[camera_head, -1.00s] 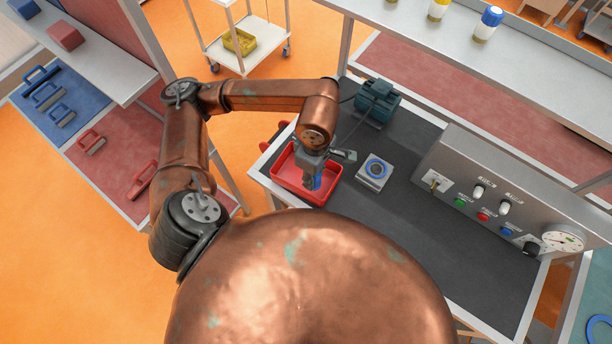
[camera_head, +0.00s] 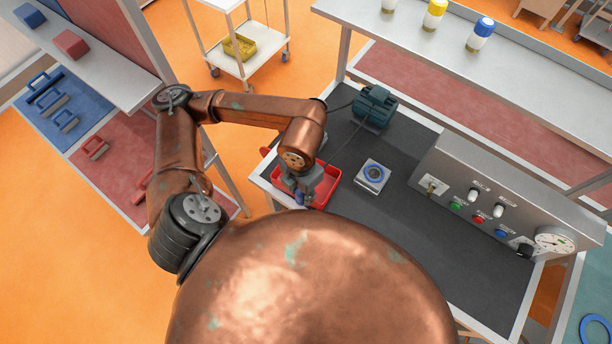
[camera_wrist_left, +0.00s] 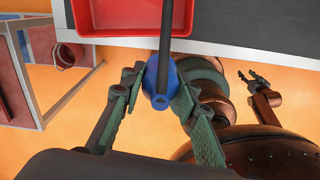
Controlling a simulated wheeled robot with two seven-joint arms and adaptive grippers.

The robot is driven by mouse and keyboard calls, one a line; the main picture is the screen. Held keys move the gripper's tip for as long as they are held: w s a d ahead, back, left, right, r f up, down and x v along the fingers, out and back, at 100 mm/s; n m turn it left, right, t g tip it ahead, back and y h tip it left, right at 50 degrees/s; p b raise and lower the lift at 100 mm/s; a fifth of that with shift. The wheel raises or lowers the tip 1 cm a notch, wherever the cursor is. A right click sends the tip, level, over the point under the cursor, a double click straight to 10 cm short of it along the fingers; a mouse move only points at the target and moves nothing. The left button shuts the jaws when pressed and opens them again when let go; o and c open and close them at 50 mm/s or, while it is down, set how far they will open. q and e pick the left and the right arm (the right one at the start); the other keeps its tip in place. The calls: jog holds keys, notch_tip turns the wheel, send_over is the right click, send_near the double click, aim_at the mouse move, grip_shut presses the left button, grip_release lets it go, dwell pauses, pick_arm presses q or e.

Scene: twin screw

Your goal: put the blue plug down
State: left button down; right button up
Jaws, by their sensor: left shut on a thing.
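My left gripper (camera_head: 299,198) is shut on the blue plug (camera_wrist_left: 161,84), which sits between its two fingers in the left wrist view. A thin dark bar crosses in front of the plug there. In the head view the plug shows as a small blue patch (camera_head: 299,198) at the near side of the red tray (camera_head: 326,192). In the left wrist view the tray (camera_wrist_left: 150,28) lies beyond the plug, with orange floor behind the fingers. My right gripper (camera_wrist_left: 254,82) appears with spread fingers at the right of the left wrist view.
A grey block with a blue ring (camera_head: 373,174) stands right of the tray on the dark bench top (camera_head: 430,245). A green motor (camera_head: 374,106) is behind it. A control panel (camera_head: 500,205) lines the right side. The bench middle is clear.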

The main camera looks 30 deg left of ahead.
pick_arm(q)
jog(key=w+a+f, duration=0.1)
jog(key=w+f, duration=0.1)
jog(key=w, duration=0.1)
jog(key=w+a+f+p, duration=0.1)
jog(key=w+a+f, duration=0.1)
jog(key=w+f, duration=0.1)
jog(key=w+a+f+p, duration=0.1)
jog(key=w+f, duration=0.2)
jog(key=w, duration=0.1)
jog(key=shift+a+f, duration=0.2)
jog(key=shift+a, duration=0.15)
notch_tip(320, 180, down, 3)
jog(key=shift+r+p, duration=0.1)
jog(key=shift+p, duration=0.6)
jog(key=shift+f, duration=0.25)
jog(key=shift+w+f+b, duration=0.1)
jog(key=shift+f+b, duration=0.5)
jog(key=shift+b, duration=0.1)
